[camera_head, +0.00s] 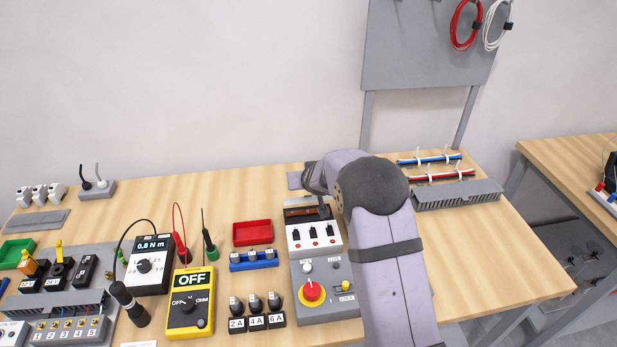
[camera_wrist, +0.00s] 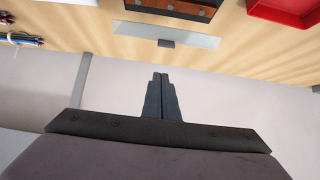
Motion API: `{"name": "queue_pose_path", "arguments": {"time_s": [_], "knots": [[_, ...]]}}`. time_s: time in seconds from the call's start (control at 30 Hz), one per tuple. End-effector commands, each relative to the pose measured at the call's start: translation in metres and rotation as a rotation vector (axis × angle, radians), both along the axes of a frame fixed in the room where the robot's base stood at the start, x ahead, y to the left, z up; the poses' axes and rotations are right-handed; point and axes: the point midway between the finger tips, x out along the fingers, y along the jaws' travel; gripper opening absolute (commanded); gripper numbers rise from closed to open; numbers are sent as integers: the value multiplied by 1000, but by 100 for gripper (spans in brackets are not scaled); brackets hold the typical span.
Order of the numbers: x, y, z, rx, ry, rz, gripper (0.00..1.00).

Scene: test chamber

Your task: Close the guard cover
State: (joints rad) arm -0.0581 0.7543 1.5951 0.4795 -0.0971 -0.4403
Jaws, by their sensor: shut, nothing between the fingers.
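The guard cover (camera_wrist: 190,40) is a clear, pale plate with a small grey tab (camera_wrist: 166,44) on its edge. In the wrist view it lies open beside the brown terminal strip (camera_wrist: 172,9), leaving that strip bare. In the head view a greyish plate (camera_head: 294,180) behind the control box (camera_head: 336,272) looks like part of the cover; my wrist hides the rest. My gripper (camera_wrist: 160,76) is shut and empty. In the wrist view its fingertips appear past the tab, on the wall side, with a gap between them in the picture. The head view does not show the fingertips clearly.
The control box carries black switches (camera_head: 314,233) and a red knob (camera_head: 312,291). A red tray (camera_head: 252,233), blue holder (camera_head: 254,260) and yellow meter (camera_head: 191,302) stand to its left. A grey finned duct (camera_head: 457,195) lies right of my arm. Bare table lies at the right.

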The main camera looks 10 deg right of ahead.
Motion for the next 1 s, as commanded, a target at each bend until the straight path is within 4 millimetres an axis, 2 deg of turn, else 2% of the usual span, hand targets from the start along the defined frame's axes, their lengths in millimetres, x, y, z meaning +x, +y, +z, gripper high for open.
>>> {"name": "queue_pose_path", "arguments": {"time_s": [0.03, 0.13, 0.5, 1.0], "knots": [[4, 0, -4, 0, 2, 0, 0], [-7, 0, -12, -2, 2, 1, 0], [-29, 0, -22, 0, 0, 0, 0], [-32, 0, -24, 0, -1, 0, 0]]}}
